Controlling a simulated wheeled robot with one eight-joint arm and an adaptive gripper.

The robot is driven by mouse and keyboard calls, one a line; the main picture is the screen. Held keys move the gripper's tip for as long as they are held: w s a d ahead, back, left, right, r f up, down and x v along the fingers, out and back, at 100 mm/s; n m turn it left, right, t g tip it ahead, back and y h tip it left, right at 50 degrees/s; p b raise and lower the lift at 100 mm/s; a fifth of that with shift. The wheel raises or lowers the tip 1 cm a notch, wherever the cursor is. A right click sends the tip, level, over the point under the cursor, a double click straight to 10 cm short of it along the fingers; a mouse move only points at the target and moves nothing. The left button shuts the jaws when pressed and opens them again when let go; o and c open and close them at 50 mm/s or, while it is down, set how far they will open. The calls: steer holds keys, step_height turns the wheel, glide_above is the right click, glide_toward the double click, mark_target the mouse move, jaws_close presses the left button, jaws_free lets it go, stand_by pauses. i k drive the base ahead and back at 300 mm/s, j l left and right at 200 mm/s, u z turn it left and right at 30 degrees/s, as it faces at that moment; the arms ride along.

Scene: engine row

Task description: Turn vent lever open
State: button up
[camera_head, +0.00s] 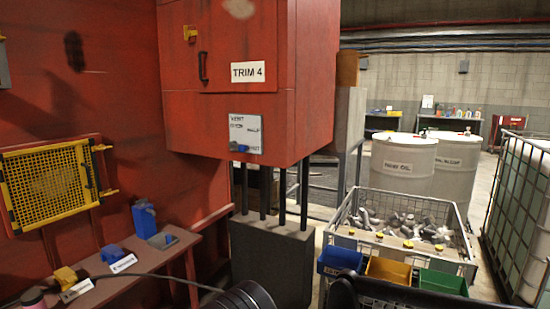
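A small white plate (255,128) is fixed low on the front of the red cabinet (234,47), under the TRIM 4 label. Its printed words are too small to read with certainty. A small blue piece (238,147) sits at the plate's lower left edge and looks like a lever or its knob. I cannot tell which way it points or whether it stands open or shut.
A black handle (203,67) and a yellow latch (190,33) are on the cabinet. A shelf (120,277) with blue and yellow items stands left. Blue (339,262), yellow (388,270) and green (443,282) bins front a wire crate (460,235) at right, near white drums (402,175).

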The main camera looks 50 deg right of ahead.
mark_target(242, 148)
steer(key=k+z, duration=0.1)
steer(key=z, duration=0.9)
steer(key=i+j+z, duration=0.25)
steer(key=j, duration=0.15)
steer(key=j+z, duration=0.3)
steer(key=i+j+z, duration=0.25)
steer(key=j, duration=0.25)
steer(key=k, duration=0.1)
